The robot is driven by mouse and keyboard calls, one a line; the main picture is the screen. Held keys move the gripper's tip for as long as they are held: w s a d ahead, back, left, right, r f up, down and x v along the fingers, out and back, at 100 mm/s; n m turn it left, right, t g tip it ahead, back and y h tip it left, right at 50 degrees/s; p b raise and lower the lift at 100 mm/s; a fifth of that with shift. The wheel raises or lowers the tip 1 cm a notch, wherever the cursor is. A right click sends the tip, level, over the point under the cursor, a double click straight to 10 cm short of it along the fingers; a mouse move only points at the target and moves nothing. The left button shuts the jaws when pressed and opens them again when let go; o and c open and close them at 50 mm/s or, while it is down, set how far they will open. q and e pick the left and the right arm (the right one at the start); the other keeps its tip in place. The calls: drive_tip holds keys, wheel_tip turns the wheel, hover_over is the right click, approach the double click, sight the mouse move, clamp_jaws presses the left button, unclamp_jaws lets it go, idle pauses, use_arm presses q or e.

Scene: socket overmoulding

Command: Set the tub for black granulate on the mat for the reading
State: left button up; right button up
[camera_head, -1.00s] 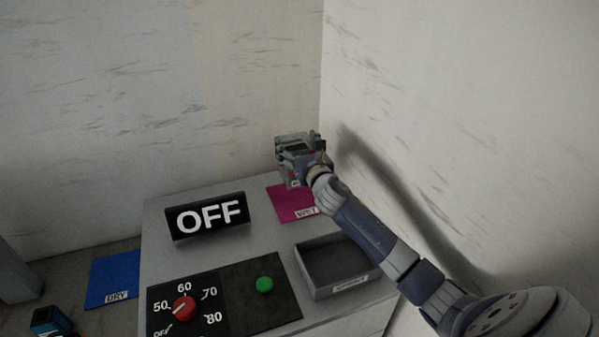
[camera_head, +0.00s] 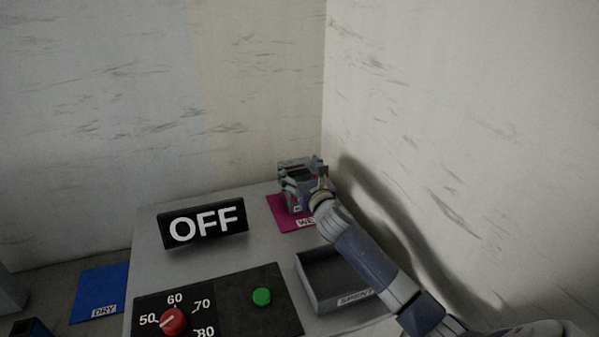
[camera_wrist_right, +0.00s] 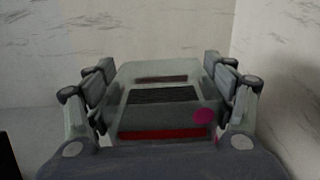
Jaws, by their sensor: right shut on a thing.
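My right gripper (camera_head: 301,180) is shut on a grey tub (camera_wrist_right: 160,116), which lies between its two fingers in the right wrist view. That view shows a dark band, a red strip and a round magenta spot on the tub. In the head view the gripper hides most of the tub. The tub is at the magenta mat (camera_head: 285,224) labelled WET, at the back right of the grey top. I cannot tell whether its base touches the mat. A blue mat (camera_head: 98,290) labelled DRY lies lower at the left. My left gripper is not in view.
A black OFF sign (camera_head: 203,222) stands left of the magenta mat. An open grey tray (camera_head: 345,300) labelled SPENT is in front, partly behind my arm. A panel has a red dial (camera_head: 173,321) and green button (camera_head: 261,297). Walls close the back and right.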

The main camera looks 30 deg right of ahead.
drive_tip(key=o, duration=2)
drive_tip(key=shift+c, duration=0.2)
drive_tip(key=shift+s+a+p, duration=0.15)
drive_tip(key=shift+s+p, duration=0.15)
drive_tip(key=shift+s, duration=0.25)
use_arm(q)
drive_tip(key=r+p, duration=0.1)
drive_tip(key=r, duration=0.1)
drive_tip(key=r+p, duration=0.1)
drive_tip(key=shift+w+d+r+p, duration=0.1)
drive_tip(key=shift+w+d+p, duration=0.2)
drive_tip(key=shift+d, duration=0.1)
use_arm(e)
drive_tip(key=v, duration=1.1)
